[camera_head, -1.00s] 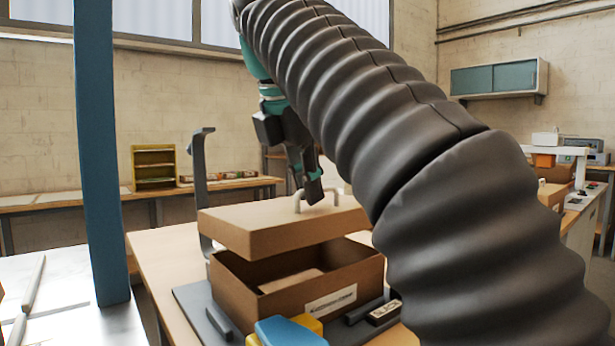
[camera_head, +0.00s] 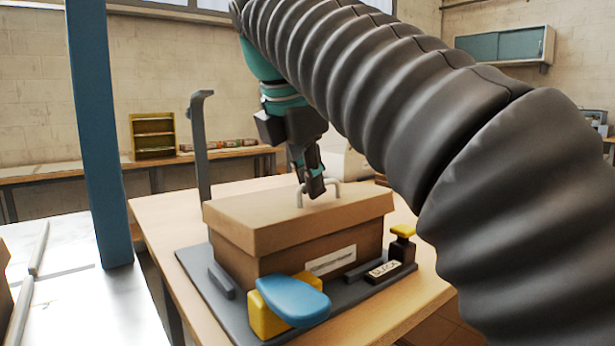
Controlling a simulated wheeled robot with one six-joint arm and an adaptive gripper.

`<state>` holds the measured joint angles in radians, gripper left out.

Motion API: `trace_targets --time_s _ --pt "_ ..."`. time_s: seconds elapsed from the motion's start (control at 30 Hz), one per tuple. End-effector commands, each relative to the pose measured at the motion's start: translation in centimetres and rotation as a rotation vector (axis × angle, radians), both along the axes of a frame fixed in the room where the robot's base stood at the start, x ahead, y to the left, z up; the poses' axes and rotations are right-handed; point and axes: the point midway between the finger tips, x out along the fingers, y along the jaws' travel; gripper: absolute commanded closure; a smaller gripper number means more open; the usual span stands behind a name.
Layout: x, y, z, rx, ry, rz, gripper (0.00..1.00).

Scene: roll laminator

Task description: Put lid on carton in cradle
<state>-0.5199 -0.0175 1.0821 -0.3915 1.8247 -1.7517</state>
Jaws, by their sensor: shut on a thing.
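The brown cardboard lid (camera_head: 285,224) sits over the top of the carton (camera_head: 290,264), its skirt overlapping the carton's upper walls. The lid looks level, with no gap visible on the sides facing me; the far sides are hidden. The carton stands in the dark cradle (camera_head: 212,296) on the table and bears a white label. My gripper (camera_head: 314,186) points down above the lid and is shut on its pale handle (camera_head: 335,190). My arm's dark ribbed sleeve hides the area to the right.
A blue-topped yellow part (camera_head: 290,303) stands at the cradle's front. A block with a label (camera_head: 383,271) and a yellow-topped post (camera_head: 402,240) stand at its right. A tall grey hooked post (camera_head: 200,150) rises behind. A blue column (camera_head: 97,140) stands left. Bare wooden table (camera_head: 160,215) shows around the cradle.

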Motion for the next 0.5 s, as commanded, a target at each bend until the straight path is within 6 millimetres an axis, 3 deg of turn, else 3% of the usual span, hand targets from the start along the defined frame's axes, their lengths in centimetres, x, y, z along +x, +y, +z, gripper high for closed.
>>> trace_targets --time_s 0.5 --pt "0.53 0.06 0.42 0.000 0.001 0.000 1.00"
